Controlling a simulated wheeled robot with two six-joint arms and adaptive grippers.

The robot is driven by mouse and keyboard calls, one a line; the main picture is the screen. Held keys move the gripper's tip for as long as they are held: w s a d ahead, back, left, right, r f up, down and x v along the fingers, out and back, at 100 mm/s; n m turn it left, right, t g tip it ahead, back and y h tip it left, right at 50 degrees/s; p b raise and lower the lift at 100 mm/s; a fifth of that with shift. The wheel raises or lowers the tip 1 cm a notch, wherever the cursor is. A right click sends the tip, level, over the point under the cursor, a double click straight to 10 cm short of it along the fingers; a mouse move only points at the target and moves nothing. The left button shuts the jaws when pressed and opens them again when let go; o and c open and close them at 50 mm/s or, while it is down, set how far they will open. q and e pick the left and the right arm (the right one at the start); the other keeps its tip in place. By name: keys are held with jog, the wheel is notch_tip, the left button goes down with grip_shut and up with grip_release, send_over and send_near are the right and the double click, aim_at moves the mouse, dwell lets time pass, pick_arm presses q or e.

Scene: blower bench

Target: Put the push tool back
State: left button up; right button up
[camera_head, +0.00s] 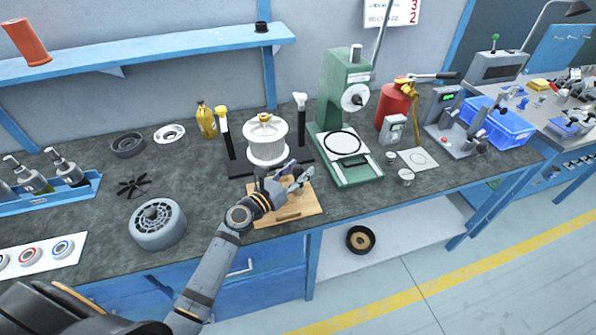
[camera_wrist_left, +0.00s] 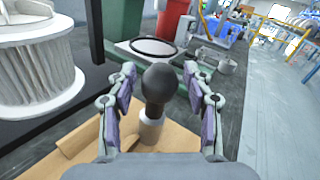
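The push tool (camera_wrist_left: 159,84) shows in the left wrist view as a dark round knob on a dark neck with a pale lower part. It appears upright over the tan wooden board (camera_wrist_left: 90,140), which also lies at the bench's front edge in the head view (camera_head: 300,210). My left gripper (camera_head: 293,176) is over this board. In the left wrist view its two fingers are spread on either side of the knob, with gaps showing on both sides. The tool's lower end is partly hidden. In the head view I cannot make the tool out clearly. My right gripper is not in view.
A white ribbed spool (camera_head: 266,140) on a dark stand is close behind the left gripper. A green press (camera_head: 343,120) stands to its right. A grey blower wheel (camera_head: 157,224) lies to the left. Bare bench top lies between the wheel and the board.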

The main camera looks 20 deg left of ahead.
pick_arm(q)
jog(key=shift+r, duration=0.25)
jog(key=b+v, duration=0.1)
jog(key=v, duration=0.2)
jog(key=b+v, duration=0.1)
jog(key=v, duration=0.2)
jog(key=f+b+v, duration=0.1)
jog(key=v, duration=0.2)
jog(key=shift+s, duration=0.35)
jog(key=s+a+b, duration=0.1)
jog(key=b, duration=0.1)
jog(key=shift+a+b, duration=0.25)
jog(key=shift+b, duration=0.15)
jog(key=shift+s+r+b, duration=0.2)
jog(key=shift+s+b, duration=0.2)
jog(key=shift+s, duration=0.05)
jog(key=shift+s+d+r, duration=0.1)
jog(key=shift+r, duration=0.1)
